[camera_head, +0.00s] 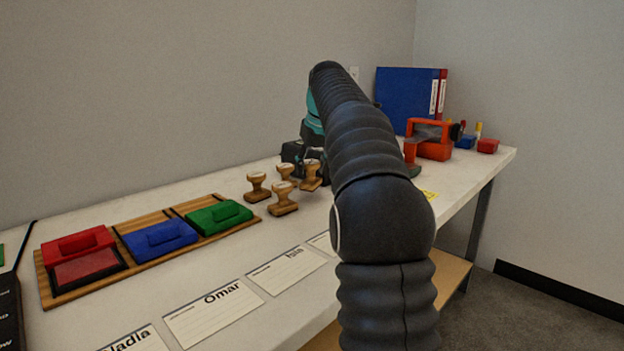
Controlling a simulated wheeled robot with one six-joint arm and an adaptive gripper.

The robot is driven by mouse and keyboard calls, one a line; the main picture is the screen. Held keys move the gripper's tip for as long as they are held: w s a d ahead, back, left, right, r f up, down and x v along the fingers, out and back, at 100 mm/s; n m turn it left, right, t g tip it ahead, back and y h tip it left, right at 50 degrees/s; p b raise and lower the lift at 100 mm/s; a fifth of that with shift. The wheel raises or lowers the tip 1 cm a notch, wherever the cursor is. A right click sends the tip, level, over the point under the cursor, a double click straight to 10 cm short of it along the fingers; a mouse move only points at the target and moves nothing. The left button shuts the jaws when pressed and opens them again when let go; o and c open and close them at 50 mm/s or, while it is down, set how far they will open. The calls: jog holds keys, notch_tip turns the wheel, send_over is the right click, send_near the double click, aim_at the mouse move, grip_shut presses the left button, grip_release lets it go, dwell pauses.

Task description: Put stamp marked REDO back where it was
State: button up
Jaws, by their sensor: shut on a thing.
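Several wooden stamps with pale round tops stand close together on the white bench, left of my arm: a left one (257,187), a back one (285,168) and a front one (283,199). A further stamp (311,178) is right at my gripper (309,160), which is shut on it. This stamp looks slightly tilted; I cannot tell whether its base touches the bench. My gripper's fingers are small and partly hidden by the stamp and my arm. The markings on the stamps are too small to read, so I cannot tell which is REDO.
A wooden tray (45,284) holds red (78,244), blue (160,238) and green (218,217) ink pads, the red one open. Name cards (213,312) line the front edge. A blue binder (403,97) and an orange tool (432,148) stand behind my arm.

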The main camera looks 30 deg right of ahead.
aim_at(313, 171)
jog(key=shift+f, duration=1.45)
jog(key=shift+f+b, duration=0.15)
jog(key=shift+b, duration=0.2)
jog(key=o, duration=1.2)
jog(key=p+v, duration=0.2)
jog(key=v, duration=1)
jog(key=shift+p, duration=0.4)
